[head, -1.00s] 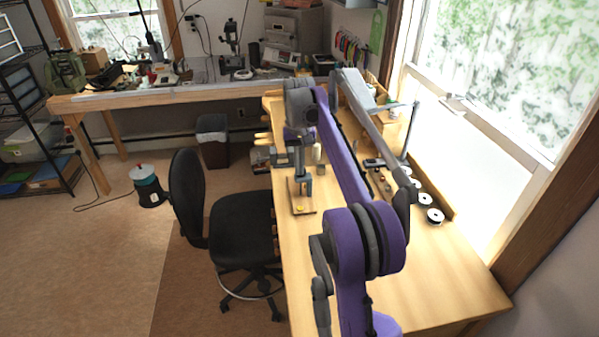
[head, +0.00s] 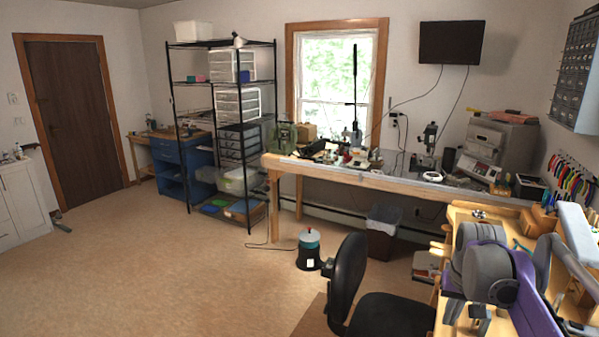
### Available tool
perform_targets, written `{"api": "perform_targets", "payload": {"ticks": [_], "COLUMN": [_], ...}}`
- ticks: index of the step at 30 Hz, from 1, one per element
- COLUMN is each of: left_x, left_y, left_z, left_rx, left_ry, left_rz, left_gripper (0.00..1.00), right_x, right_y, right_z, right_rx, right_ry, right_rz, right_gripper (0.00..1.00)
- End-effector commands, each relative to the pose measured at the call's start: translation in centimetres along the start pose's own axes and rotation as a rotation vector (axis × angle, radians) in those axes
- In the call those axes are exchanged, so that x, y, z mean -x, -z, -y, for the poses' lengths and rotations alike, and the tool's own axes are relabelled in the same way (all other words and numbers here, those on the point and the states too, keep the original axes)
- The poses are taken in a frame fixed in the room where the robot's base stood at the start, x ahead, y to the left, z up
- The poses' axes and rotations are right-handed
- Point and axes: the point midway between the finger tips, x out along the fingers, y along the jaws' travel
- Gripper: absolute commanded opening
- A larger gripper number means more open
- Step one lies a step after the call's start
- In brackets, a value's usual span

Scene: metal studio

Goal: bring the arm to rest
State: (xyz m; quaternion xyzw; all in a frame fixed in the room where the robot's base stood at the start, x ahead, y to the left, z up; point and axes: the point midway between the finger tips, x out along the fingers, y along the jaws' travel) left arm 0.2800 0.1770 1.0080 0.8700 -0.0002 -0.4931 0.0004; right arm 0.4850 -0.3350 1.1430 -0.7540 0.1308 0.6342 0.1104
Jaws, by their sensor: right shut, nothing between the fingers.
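My right arm (head: 525,290), purple and grey, reaches over the wooden workbench (head: 465,215) at the lower right of the head view. My right gripper (head: 478,318) hangs below the grey wrist at the bottom edge of the picture. It is shut and holds nothing. Its lower part is hard to make out there. My left gripper is not in view.
A black office chair (head: 348,275) stands left of the workbench. A long bench (head: 400,183) with tools runs along the back wall. A black shelf rack (head: 246,140) stands farther left. The floor (head: 180,270) at left is open.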

Motion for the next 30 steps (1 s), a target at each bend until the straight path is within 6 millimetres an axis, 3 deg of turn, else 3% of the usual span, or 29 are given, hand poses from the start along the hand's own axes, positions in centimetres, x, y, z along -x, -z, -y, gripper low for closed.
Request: {"api": "perform_targets", "payload": {"ticks": [3,11,21,25,30], "left_x": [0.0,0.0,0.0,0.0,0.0], "left_y": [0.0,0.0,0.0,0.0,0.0], "left_z": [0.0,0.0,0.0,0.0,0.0], "left_rx": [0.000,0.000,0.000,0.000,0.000], "left_ry": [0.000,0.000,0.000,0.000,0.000], "left_rz": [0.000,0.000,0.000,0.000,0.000], "left_gripper": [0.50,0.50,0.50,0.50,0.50], "right_x": [0.0,-1.5,-6.3,-7.9,-9.0], "right_y": [-3.6,-11.8,-22.5,-25.1,-26.6], "right_z": [2.2,5.5,7.7,8.0,8.1], "right_rx": [0.051,0.154,0.278,0.308,0.325], "right_ry": [0.011,0.042,0.093,0.109,0.118], "right_rz": [-0.051,-0.164,-0.305,-0.341,-0.363], "right_gripper": [0.00,0.00,0.00,0.00,0.00]}}
